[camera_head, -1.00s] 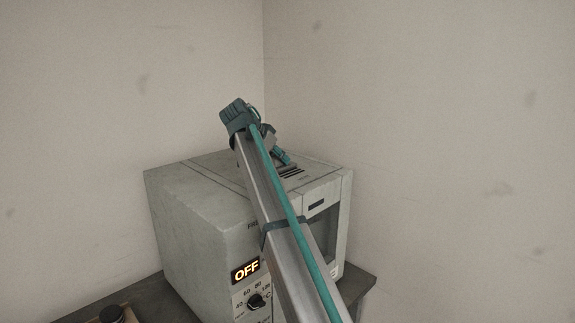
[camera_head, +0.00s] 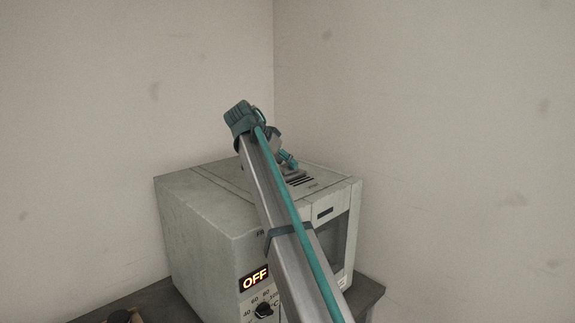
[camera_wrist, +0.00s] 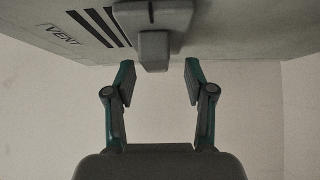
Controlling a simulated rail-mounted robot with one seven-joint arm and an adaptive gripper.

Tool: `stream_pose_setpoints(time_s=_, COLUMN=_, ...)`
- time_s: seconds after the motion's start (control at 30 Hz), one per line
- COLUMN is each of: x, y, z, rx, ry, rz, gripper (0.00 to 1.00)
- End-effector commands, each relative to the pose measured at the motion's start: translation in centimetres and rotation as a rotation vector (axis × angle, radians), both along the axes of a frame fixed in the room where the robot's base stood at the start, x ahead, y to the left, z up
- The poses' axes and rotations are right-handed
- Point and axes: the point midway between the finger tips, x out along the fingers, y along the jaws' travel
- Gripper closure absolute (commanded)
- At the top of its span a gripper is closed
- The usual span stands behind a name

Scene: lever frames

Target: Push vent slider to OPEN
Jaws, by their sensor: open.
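The vent slider is a grey knob (camera_wrist: 154,50) on a short track in the wrist view, beside dark slots (camera_wrist: 100,28) and the label VENT. My gripper (camera_wrist: 160,84) is open, its two teal-jointed fingers apart, one on each side of the knob's line. The knob's end lies close to the fingertips, roughly between them; I cannot tell whether anything touches. In the head view my gripper (camera_head: 288,160) is small and low over the top of the grey oven (camera_head: 205,230), near the vent slots (camera_head: 301,181). My arm hides part of the oven top there.
The oven front has a lit OFF display (camera_head: 255,280) and a temperature dial (camera_head: 263,310). The oven stands on a dark table (camera_head: 368,290) in a wall corner. A dark round knob (camera_head: 119,317) shows at the lower left. The space above the oven's right side is clear.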

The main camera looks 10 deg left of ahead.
Motion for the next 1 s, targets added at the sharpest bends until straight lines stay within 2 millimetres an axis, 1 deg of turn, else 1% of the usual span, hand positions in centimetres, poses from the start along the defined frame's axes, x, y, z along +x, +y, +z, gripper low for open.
stream_pose_setpoints(time_s=0.03, x=-0.5, y=0.6, z=0.7, rx=0.001, ry=0.000, rz=0.002, gripper=0.46)
stream_pose_setpoints(time_s=0.2, x=-2.4, y=2.1, z=3.1, rx=0.001, ry=-0.001, rz=0.003, gripper=0.46)
stream_pose_setpoints(time_s=0.4, x=-4.2, y=3.5, z=5.5, rx=0.001, ry=-0.001, rz=0.001, gripper=0.46)
stream_pose_setpoints(time_s=0.5, x=-4.8, y=4.0, z=6.3, rx=0.001, ry=0.000, rz=0.002, gripper=0.46)
stream_pose_setpoints(time_s=0.7, x=-5.3, y=4.4, z=6.9, rx=0.001, ry=0.000, rz=0.001, gripper=0.46)
stream_pose_setpoints(time_s=1.0, x=-5.4, y=4.4, z=6.9, rx=0.001, ry=0.000, rz=0.001, gripper=0.46)
